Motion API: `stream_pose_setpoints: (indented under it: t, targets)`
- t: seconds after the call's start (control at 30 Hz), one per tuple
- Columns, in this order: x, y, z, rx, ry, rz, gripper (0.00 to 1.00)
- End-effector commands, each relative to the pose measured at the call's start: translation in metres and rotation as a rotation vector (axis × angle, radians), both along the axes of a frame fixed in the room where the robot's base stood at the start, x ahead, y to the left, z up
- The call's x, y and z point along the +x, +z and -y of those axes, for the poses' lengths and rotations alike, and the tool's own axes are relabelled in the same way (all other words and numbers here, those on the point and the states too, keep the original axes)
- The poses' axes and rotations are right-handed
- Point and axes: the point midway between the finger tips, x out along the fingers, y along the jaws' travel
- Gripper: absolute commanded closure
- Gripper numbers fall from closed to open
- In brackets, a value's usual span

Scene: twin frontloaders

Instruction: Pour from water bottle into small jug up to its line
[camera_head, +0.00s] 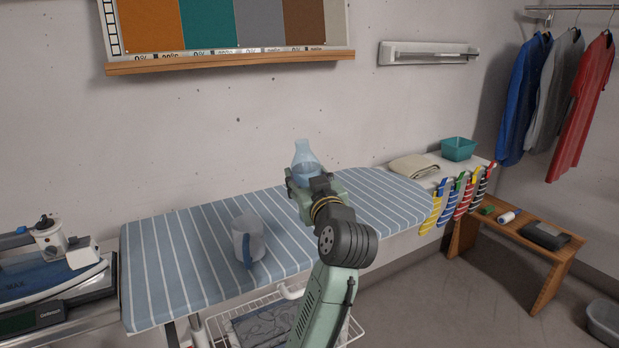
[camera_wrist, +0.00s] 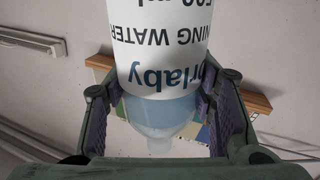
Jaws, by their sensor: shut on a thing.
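The water bottle (camera_head: 304,158) is clear bluish plastic with a tapering neck, and it stands roughly upright above the ironing board. In the wrist view the bottle (camera_wrist: 163,50) shows a white label with dark lettering, and bluish liquid or plastic below it. My gripper (camera_head: 314,182) is shut on the bottle, with a finger on each side of it in the wrist view (camera_wrist: 160,105). The small jug (camera_head: 247,240) is pale and translucent with a blue handle toward the camera. It stands on the board, left of and nearer than my gripper. Its fill line and contents cannot be made out.
The striped ironing board (camera_head: 185,262) has free room around the jug. An iron on a stand (camera_head: 50,250) is at the left. A wire basket (camera_head: 255,330) hangs below.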

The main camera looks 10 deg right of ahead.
Motion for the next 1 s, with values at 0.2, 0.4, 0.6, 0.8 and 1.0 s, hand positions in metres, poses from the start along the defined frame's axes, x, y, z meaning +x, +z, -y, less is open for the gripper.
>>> stream_pose_setpoints:
  t: [0.2, 0.4, 0.6, 0.8, 1.0]
  targets:
    - [-0.001, -0.022, -0.008, -0.214, -0.001, 0.013, 0.94]
    - [-0.002, -0.036, -0.015, -0.411, -0.002, 0.025, 0.94]
    - [-0.002, -0.048, -0.029, -0.636, -0.001, 0.036, 0.94]
    - [-0.003, -0.059, -0.039, -0.831, -0.002, 0.045, 0.94]
    - [-0.003, -0.064, -0.045, -0.946, -0.001, 0.051, 0.94]
